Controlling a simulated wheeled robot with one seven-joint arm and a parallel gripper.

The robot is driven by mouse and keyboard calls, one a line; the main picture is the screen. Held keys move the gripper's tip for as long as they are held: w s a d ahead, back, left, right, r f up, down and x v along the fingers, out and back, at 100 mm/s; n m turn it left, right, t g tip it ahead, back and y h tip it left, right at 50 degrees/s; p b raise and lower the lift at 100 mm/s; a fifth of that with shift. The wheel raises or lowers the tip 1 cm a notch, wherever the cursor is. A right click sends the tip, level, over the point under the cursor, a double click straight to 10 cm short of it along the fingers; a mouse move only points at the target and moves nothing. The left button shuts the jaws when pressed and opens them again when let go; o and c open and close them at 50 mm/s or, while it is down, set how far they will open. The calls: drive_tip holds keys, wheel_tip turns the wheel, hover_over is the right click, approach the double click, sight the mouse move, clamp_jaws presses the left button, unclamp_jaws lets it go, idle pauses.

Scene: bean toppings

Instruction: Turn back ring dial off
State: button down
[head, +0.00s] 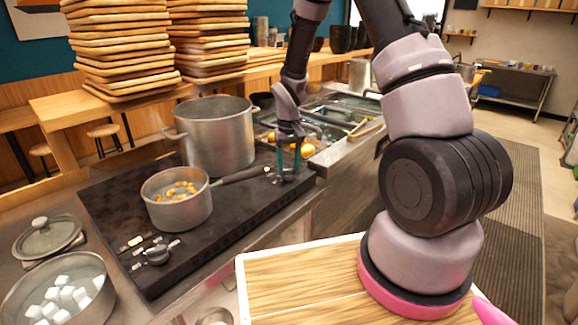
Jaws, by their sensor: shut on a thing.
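The black cooktop (235,215) carries a large metal pot (217,135) on its back ring and a saucepan (180,205) on its front ring. The saucepan holds several orange beans, and its handle points right towards my gripper. My gripper (285,172) reaches down at the cooktop's far right corner, with its dark green fingers shut on the back ring dial. The dial is small and mostly hidden by the fingers, so its turn angle cannot be told. The front ring dial (153,255) is in plain view near the cooktop's front left edge.
A pot with white cubes (58,298) and a lid (48,236) stand at the left. Stacked wooden boards (120,45) rise behind. A sink area with utensils (345,125) lies beyond my gripper. The saucepan handle (240,175) is close to my fingers.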

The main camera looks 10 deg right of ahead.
sight(289, 169)
drive_tip(key=shift+n, duration=1)
drive_tip(key=shift+c, duration=1.4)
unclamp_jaws()
wheel_tip(289, 169, up, 11)
